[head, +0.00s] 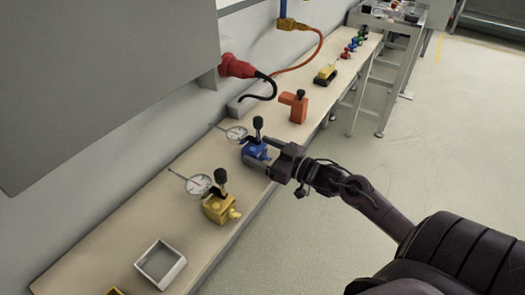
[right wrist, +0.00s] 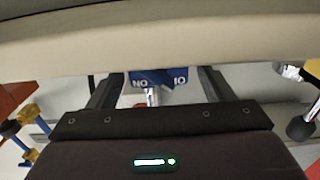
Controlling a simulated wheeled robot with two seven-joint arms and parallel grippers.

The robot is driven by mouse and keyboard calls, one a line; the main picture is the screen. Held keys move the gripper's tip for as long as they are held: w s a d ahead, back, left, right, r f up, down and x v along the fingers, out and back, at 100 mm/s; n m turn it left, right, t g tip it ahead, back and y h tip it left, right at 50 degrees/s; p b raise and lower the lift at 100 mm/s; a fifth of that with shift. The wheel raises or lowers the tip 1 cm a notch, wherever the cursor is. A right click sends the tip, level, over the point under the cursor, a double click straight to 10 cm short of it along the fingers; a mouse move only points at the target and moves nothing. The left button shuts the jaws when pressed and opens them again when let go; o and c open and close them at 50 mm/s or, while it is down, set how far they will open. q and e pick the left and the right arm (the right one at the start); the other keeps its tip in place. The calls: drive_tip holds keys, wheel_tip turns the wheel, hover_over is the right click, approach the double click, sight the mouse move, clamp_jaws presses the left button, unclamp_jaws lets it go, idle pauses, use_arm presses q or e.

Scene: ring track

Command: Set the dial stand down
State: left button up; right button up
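The blue dial stand (head: 256,150) is upright at the bench, with a black knob on top and a round dial on its left. My right gripper (head: 270,157) reaches it from the front right. In the right wrist view its blue base (right wrist: 160,76) with white lettering shows between the two fingers (right wrist: 160,83). A narrow gap shows between the base and the finger on the right, so the gripper looks open around it. The base appears to rest on the bench (head: 140,222); its underside is hidden. My left gripper is not in view.
A yellow dial stand (head: 217,207) stands nearer, and an open white box (head: 160,264) nearer still. An orange block (head: 294,106) and a yellow-and-black item (head: 326,74) stand farther along. A red plug (head: 237,67) with a black cable juts from the wall.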

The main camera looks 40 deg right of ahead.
drive_tip(key=shift+r, duration=0.15)
drive_tip(key=v, duration=1.2)
drive_tip(key=s+d+f+m+g+h, duration=0.1)
drive_tip(key=d+f+m+h, duration=0.15)
drive_tip(key=f, duration=0.65)
drive_tip(key=s+d+f+m+g+h, duration=0.1)
drive_tip(key=d+f+h, duration=0.15)
drive_tip(key=f, duration=0.65)
drive_tip(key=s+a+f+m+g+h, duration=0.1)
drive_tip(key=s+f+g, duration=0.15)
drive_tip(key=f, duration=0.55)
drive_tip(key=s+a+f+m+g+h, duration=0.1)
drive_tip(key=s+a+f+g, duration=0.15)
drive_tip(key=f, duration=0.55)
drive_tip(key=s+a+f+n+g, duration=0.4)
drive_tip(key=s+a+f+g, duration=0.4)
drive_tip(key=s+a+f, duration=1.1)
use_arm(q)
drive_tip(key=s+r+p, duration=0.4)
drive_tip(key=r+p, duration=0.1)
drive_tip(key=p, duration=0.1)
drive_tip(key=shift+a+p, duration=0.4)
use_arm(e)
drive_tip(key=s+d+r, duration=0.2)
drive_tip(key=s+r, duration=0.1)
drive_tip(key=s, duration=0.1)
drive_tip(key=shift+s+d+g, duration=0.25)
drive_tip(key=shift+g, duration=0.05)
